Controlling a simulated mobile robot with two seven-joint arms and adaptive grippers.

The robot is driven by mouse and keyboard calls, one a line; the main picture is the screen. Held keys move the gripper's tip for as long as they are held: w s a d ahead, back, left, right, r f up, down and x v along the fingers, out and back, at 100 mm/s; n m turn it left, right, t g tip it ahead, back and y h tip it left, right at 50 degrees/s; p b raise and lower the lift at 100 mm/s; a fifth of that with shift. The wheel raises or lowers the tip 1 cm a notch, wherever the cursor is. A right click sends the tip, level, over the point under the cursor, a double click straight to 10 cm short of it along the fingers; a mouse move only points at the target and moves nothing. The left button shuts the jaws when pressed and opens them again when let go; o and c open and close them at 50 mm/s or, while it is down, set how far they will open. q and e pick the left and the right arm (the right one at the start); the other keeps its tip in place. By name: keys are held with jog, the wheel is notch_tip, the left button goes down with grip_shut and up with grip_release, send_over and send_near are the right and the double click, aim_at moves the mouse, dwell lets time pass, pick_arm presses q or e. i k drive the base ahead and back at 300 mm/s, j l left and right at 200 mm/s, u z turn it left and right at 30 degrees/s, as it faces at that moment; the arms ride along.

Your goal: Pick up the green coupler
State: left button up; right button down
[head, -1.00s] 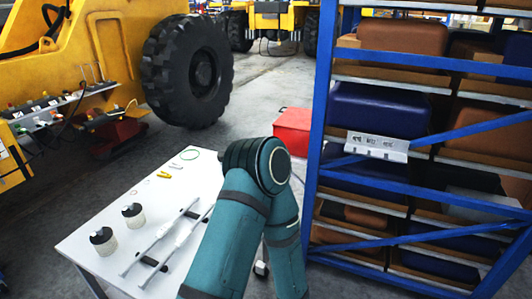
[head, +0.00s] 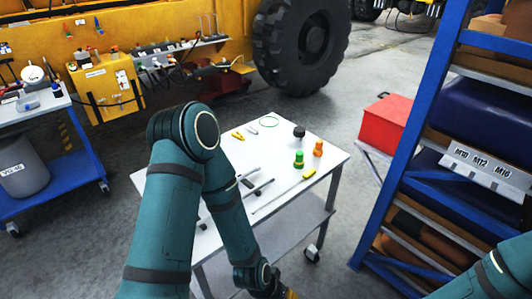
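The green coupler (head: 298,161) stands upright on the white table (head: 330,148), near its right side. An orange coupler (head: 318,149) stands just behind it to the right, and a dark knob-like part (head: 299,132) stands farther back. My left arm rises from the lower left, bends at the elbow and runs down in front of the table. Its wrist is at the bottom edge and its fingers cannot be made out. A small orange-yellow piece there is cut off and unclear. My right forearm shows at the lower right corner, its gripper out of frame. Nothing touches the green coupler.
A yellow marker-like item (head: 309,174), long rods (head: 284,196), yellow clips (head: 238,135) and a green ring (head: 268,122) lie on the table. A blue shelf rack (head: 405,150) and red box (head: 385,122) stand right. A blue cart (head: 70,150) stands left.

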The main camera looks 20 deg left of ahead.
aim_at(298, 158)
jog(key=i+l+u, duration=0.25)
jog(key=u, duration=0.25)
jog(key=i+l+u, duration=0.15)
jog(key=l+u, duration=0.3)
